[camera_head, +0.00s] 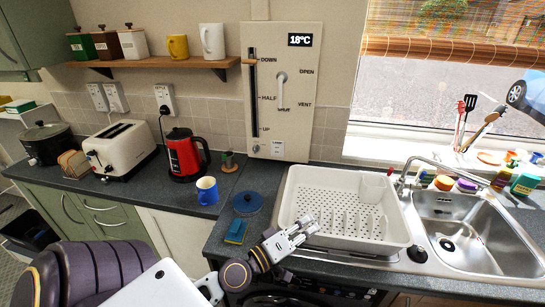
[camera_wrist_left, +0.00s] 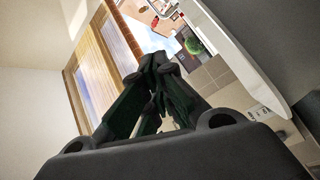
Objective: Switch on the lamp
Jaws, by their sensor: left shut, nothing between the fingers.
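No lamp that I can make out shows in either view. A cream wall panel (camera_head: 310,75) carries a slider (camera_head: 251,62) marked DOWN, HALF and UP, a white lever (camera_head: 282,77) marked OPEN and VENT, and an 18°C display. A small white plate (camera_head: 277,148), perhaps a switch, sits at the panel's bottom. My left gripper (camera_head: 308,227) is shut and empty, over the near left edge of the white dish rack. Its closed dark fingers also show in the left wrist view (camera_wrist_left: 160,65). My right gripper is in neither view.
The white dish rack (camera_head: 390,232) is empty, beside the steel sink (camera_head: 445,222). A blue mug (camera_head: 207,191), blue lid (camera_head: 247,203), sponge (camera_head: 236,231), red kettle (camera_head: 183,155) and toaster (camera_head: 122,148) stand on the counter. A shelf (camera_head: 160,66) holds mugs and canisters.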

